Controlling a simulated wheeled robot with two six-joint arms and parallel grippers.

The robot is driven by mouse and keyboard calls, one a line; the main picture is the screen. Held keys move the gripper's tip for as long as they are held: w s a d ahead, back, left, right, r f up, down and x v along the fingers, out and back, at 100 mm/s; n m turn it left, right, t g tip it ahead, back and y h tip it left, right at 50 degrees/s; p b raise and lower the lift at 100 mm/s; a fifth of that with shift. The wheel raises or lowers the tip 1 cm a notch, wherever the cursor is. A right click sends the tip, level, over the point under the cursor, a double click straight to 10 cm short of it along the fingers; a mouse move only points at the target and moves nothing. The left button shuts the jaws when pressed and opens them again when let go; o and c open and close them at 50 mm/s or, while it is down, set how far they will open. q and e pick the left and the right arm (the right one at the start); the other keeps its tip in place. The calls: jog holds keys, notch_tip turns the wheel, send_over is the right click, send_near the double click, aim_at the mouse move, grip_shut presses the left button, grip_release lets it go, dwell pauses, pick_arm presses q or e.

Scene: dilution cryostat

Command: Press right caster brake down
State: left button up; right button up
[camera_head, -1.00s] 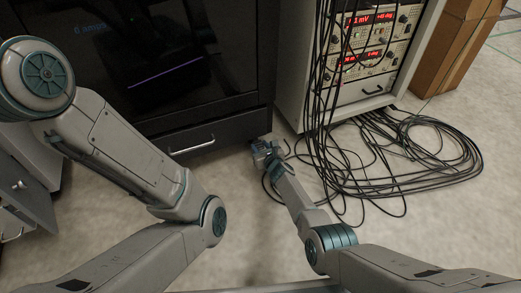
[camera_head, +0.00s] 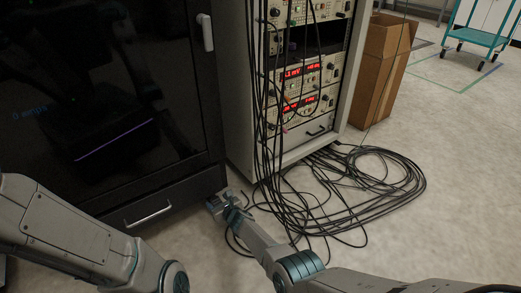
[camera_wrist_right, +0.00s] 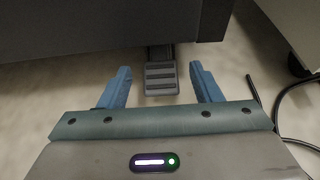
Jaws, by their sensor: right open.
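The caster brake is a grey ribbed pedal (camera_wrist_right: 160,78) under the lower edge of the dark cabinet (camera_wrist_right: 90,30) in the right wrist view. My right gripper (camera_wrist_right: 161,70) is open, with its two blue fingers apart on either side of the pedal in the picture. I cannot tell whether they touch it. In the head view my right gripper (camera_head: 216,203) is low at the floor by the front right corner of the cabinet (camera_head: 170,205), and the pedal cannot be made out there. My left arm shows at the lower left, but its gripper is out of view.
An instrument rack (camera_head: 240,120) stands right of the cabinet, with black cables (camera_head: 370,195) hanging down and coiled on the floor. A cable also lies right of my gripper in the wrist view. A cardboard box (camera_head: 380,70) and a teal cart (camera_head: 475,38) stand farther back.

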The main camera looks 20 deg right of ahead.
jog(key=w+r+p+v, duration=0.1)
jog(key=p+v, duration=1)
jog(key=d+r+n+t+h, duration=0.2)
jog(key=d+r+n, duration=0.3)
jog(key=r, duration=0.7)
jog(key=d+r+n+t+h, duration=0.3)
jog(key=d+r+n+h, duration=0.2)
jog(key=r, duration=0.8)
jog(key=d, duration=0.3)
jog(key=shift+s+d+r+p, duration=0.2)
jog(key=shift+s+d+p, duration=0.1)
jog(key=shift+d, duration=0.05)
